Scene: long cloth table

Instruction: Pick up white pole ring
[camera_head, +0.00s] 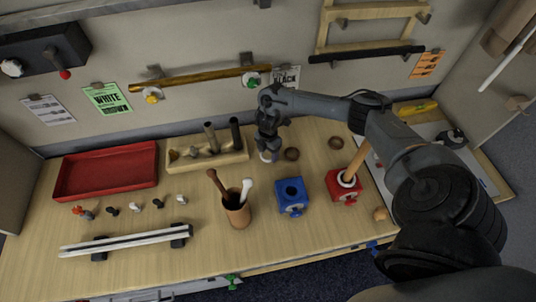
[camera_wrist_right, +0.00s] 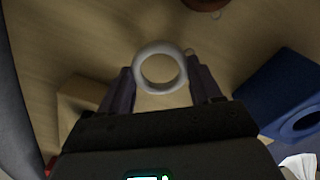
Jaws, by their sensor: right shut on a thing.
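The white pole ring (camera_wrist_right: 160,88) is between the two fingers of my right gripper (camera_wrist_right: 160,85) in the right wrist view, with its round hole facing the camera. My right gripper (camera_head: 268,150) is shut on it and points down near the middle of the table in the head view. The ring (camera_head: 267,157) shows there as a small pale shape at the fingertips, low over or at the wood; I cannot tell whether it touches. My left gripper is not in view.
A wooden holder (camera_head: 207,161) with upright pegs stands left of the gripper. Two brown rings (camera_head: 292,154) lie to its right. A blue box (camera_head: 292,204), a red box (camera_head: 337,188) and a brown cup (camera_head: 237,216) stand in front. A red tray (camera_head: 105,193) is far left.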

